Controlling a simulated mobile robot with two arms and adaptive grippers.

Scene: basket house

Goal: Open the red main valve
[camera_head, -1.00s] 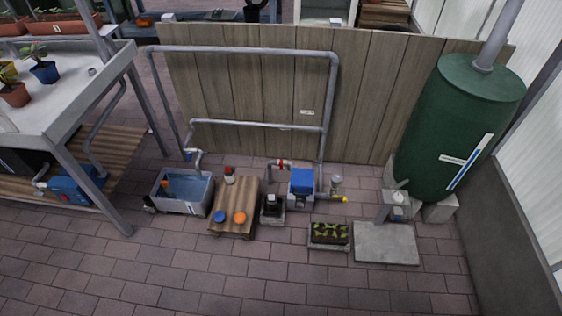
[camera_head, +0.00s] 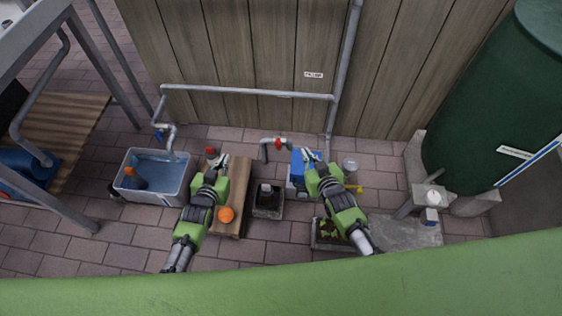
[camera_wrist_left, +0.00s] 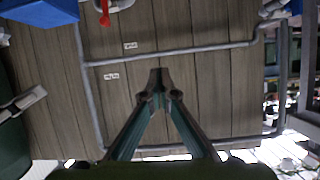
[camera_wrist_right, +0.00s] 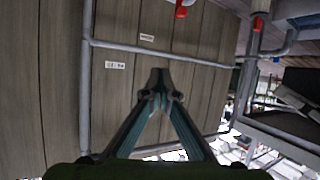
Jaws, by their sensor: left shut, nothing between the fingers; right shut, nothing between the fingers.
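The red valve (camera_head: 277,144) sits on a short grey pipe bend low in front of the wooden fence, between my two grippers in the head view. A red part, likely the same valve, shows at the top edge of the left wrist view (camera_wrist_left: 104,14) and of the right wrist view (camera_wrist_right: 181,10). My left gripper (camera_head: 218,161) is shut and empty, left of the valve, over the wooden pallet. My right gripper (camera_head: 309,156) is shut and empty, right of the valve, over the blue box (camera_head: 297,171), which it partly hides. Neither gripper touches the valve.
A grey water tub (camera_head: 152,190) stands at the left. An orange-topped item (camera_head: 226,215) sits on the pallet (camera_head: 239,190). A small dark pot (camera_head: 267,202), a planter (camera_head: 327,232) and a yellow tap (camera_head: 355,188) are nearby. A green tank (camera_head: 490,120) stands at the right.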

